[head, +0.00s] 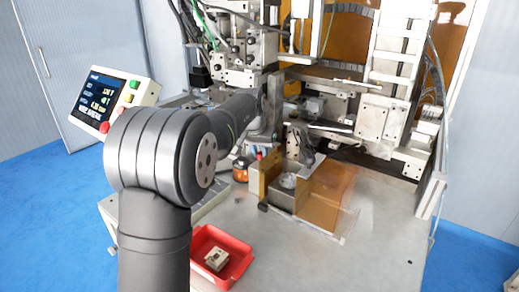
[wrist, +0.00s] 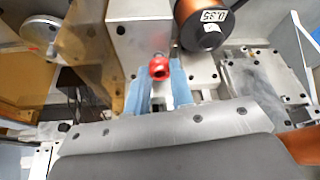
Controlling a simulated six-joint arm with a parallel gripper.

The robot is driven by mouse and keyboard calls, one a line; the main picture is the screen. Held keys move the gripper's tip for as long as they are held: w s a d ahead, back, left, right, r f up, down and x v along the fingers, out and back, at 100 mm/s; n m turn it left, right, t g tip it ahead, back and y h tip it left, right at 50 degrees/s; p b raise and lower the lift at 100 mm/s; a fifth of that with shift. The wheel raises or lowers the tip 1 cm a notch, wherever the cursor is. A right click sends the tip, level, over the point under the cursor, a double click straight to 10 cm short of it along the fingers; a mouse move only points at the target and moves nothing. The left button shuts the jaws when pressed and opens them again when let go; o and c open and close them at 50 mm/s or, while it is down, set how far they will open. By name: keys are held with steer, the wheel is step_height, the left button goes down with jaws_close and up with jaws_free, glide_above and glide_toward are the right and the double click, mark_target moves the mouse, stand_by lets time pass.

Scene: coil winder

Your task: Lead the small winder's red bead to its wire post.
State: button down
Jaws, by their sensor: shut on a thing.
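The red bead (wrist: 159,67) is round and glossy with a dark hole facing the wrist camera. My gripper (wrist: 161,72) has two blue fingers, and they are shut on the bead at their tips. In the head view my arm's far end reaches in toward the winder, and my fingers cannot be made out there. A small red spot (head: 259,156) shows below the arm's end, beside the copper wire spool (head: 240,171); it seems to be the bead. I cannot make out the wire post with certainty.
A grey block with an amber panel (head: 326,186) stands on the metal table (head: 370,240). A red tray (head: 236,252) holding a small metal part sits at the front. A control screen (head: 103,93) is at left. The table's right front is clear.

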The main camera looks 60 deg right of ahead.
steer(key=shift+f, duration=0.55)
steer(key=c, duration=1.2)
jaws_free()
steer(key=v, duration=1.7)
steer(key=shift+r, duration=0.2)
steer(key=shift+f, duration=0.1)
steer(key=x, duration=1.7)
steer(key=shift+f, duration=0.15)
steer(key=shift+r, duration=0.2)
